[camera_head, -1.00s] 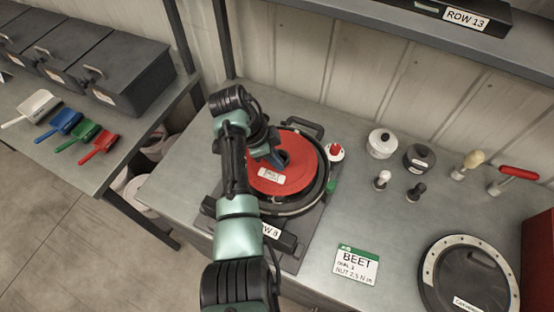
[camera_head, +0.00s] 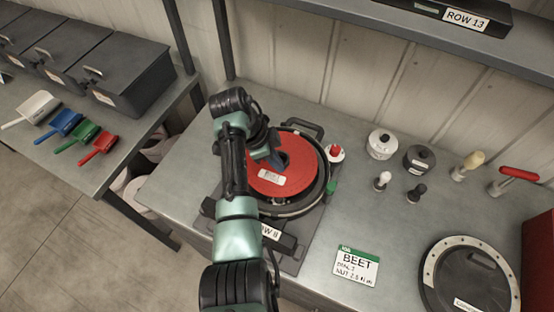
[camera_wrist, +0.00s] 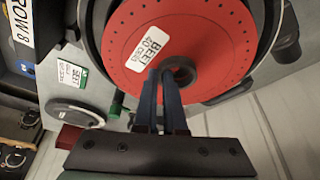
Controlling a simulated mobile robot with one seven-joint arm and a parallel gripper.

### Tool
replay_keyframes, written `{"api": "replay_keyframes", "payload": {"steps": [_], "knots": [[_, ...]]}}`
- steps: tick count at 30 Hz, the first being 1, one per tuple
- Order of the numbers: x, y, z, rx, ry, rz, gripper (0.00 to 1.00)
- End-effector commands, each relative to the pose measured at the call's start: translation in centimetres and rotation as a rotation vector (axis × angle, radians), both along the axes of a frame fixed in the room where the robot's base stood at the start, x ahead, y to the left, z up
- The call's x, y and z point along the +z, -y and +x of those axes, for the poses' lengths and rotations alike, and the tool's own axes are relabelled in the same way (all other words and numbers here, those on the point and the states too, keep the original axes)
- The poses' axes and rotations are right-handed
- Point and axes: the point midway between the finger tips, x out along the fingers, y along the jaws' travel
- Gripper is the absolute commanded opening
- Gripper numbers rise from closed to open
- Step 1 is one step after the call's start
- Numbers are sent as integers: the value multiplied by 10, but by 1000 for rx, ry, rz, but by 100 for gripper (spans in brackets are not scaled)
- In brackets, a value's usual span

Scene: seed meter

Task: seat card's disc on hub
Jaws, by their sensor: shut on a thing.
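The red disc (camera_head: 296,181) lies flat in or just over the round dark housing of the ROW 8 meter (camera_head: 319,205); I cannot tell whether it rests fully down. In the wrist view the red disc (camera_wrist: 225,45) has a white BEET label and a dark central collar (camera_wrist: 186,72). My gripper (camera_head: 277,160) is over the disc's middle; in the wrist view its blue fingers (camera_wrist: 163,78) are shut on the disc at the collar. The hub is hidden under disc and fingers. The card (camera_head: 356,266) reads BEET and lies right of the meter.
A red-topped knob (camera_head: 335,153) stands close to the housing's right side. White (camera_head: 381,144) and dark (camera_head: 419,158) canisters, small knobs and handled tools stand at back right. A round dark cover (camera_head: 470,275) lies front right.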

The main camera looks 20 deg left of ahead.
Motion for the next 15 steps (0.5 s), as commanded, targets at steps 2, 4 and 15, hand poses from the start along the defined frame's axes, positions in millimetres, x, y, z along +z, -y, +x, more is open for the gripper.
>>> {"api": "replay_keyframes", "payload": {"steps": [2, 4, 15], "knots": [[0, 0, 0, 0, 1, 0, 0], [-1, 0, 0, 0, 1, 0, 0], [-10, 0, 0, 0, 1, 0, 0]]}}
